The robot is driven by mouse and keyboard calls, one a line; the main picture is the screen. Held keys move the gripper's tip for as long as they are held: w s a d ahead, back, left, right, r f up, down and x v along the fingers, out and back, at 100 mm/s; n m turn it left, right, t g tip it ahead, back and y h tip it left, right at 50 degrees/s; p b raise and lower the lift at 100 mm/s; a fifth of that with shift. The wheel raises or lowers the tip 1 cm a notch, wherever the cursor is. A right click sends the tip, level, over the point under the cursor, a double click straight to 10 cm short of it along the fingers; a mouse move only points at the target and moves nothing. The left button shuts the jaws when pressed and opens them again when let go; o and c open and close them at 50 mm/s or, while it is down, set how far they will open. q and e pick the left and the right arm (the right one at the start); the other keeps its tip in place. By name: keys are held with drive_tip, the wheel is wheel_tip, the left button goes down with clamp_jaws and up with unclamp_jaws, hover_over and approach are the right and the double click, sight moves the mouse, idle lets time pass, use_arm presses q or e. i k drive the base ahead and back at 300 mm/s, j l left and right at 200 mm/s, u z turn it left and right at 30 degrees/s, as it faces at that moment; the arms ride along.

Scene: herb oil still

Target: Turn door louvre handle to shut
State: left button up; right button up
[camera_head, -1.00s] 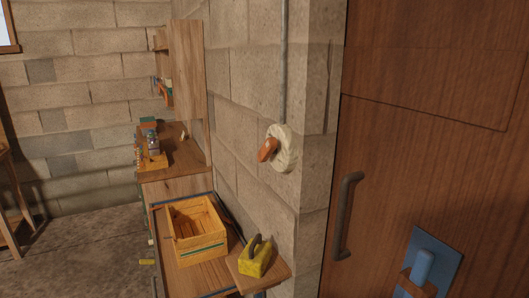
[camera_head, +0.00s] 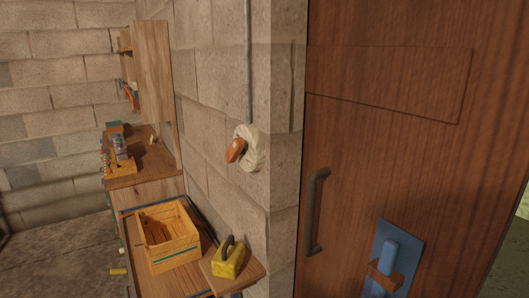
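The brown wooden door (camera_head: 400,170) fills the right side of the head view. A dark vertical pull handle (camera_head: 316,212) is on its left part. Lower right of that is a blue plate (camera_head: 386,232) with an upright rounded blue piece (camera_head: 391,255) and an orange-brown wooden block (camera_head: 383,276) across it. This looks like the louvre handle, but I cannot tell its setting. Its lower end is near the picture's bottom edge. No louvre slats show; a rectangular seam outlines a panel on the upper door. Neither of my grippers is in view.
A block wall left of the door bears a pale round fitting with an orange knob (camera_head: 236,150) under a grey conduit. Below are a yellow wooden crate (camera_head: 170,255) and a yellow block with a dark handle (camera_head: 229,258) on a small shelf. Floor shows at lower left.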

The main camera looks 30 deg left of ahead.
sight(236, 148)
drive_tip(key=j+z, duration=0.3)
drive_tip(key=k+j+z, duration=0.15)
drive_tip(key=j+z, duration=0.15)
drive_tip(key=j, duration=0.15)
drive_tip(key=k+j+z, duration=0.1)
drive_tip(key=j+z, duration=0.25)
drive_tip(key=j, duration=0.45)
drive_tip(key=k+j+z, duration=0.15)
drive_tip(key=j, duration=0.3)
drive_tip(key=k+j, duration=0.1)
drive_tip(key=j, duration=0.35)
drive_tip(key=j+z, duration=0.1)
drive_tip(key=j, duration=0.3)
drive_tip(key=k+j, duration=0.2)
drive_tip(key=j, duration=0.25)
drive_tip(key=k+j+z, duration=0.15)
drive_tip(key=j, duration=0.7)
drive_tip(key=k+j+z, duration=0.1)
drive_tip(key=j, duration=0.3)
drive_tip(key=k, duration=0.1)
